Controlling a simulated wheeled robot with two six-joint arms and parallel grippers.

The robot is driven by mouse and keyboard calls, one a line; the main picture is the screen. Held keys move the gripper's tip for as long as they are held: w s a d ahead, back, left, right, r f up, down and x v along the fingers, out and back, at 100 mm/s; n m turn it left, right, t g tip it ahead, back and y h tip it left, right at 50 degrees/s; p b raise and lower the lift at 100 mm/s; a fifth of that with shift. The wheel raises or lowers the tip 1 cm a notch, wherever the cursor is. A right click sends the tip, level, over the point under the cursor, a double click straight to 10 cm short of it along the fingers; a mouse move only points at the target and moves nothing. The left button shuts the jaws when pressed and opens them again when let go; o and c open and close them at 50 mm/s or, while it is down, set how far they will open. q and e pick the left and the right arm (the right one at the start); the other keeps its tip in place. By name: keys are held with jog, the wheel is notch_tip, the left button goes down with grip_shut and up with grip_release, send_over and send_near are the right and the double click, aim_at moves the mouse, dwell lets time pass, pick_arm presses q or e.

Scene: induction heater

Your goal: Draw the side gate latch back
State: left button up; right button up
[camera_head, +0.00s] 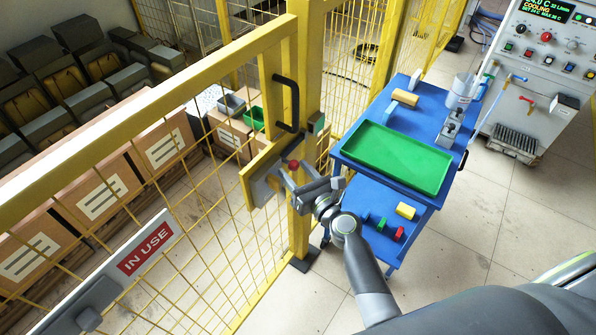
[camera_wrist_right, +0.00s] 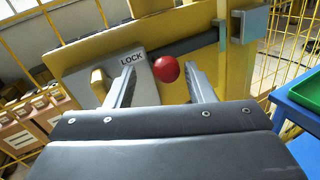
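The side gate (camera_head: 150,110) is a yellow frame with wire mesh, and it stands against a yellow post (camera_head: 306,80). Its latch has a red ball knob (camera_head: 293,164) and a plate marked LOCK (camera_wrist_right: 128,68). In the right wrist view the red knob (camera_wrist_right: 166,69) sits between the two fingers, in front of a dark bar (camera_wrist_right: 205,41). My right gripper (camera_wrist_right: 160,88) is open around the knob, with visible gaps on both sides. In the head view the right gripper (camera_head: 296,180) is at the latch. My left gripper is not in view.
A black handle (camera_head: 287,103) is on the gate above the latch. A blue cart (camera_head: 425,110) with a green tray (camera_head: 395,158) stands right of the post. An IN USE sign (camera_head: 145,250) hangs on the gate. Boxes stand behind the mesh.

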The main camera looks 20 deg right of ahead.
jog(key=shift+d, duration=0.15)
jog(key=shift+s+d+f, duration=0.1)
jog(key=shift+s+d, duration=0.1)
jog(key=shift+s, duration=0.3)
jog(key=b+v, duration=0.3)
jog(key=v, duration=1.3)
jog(key=shift+s+b, duration=0.15)
jog(key=shift+b, duration=0.2)
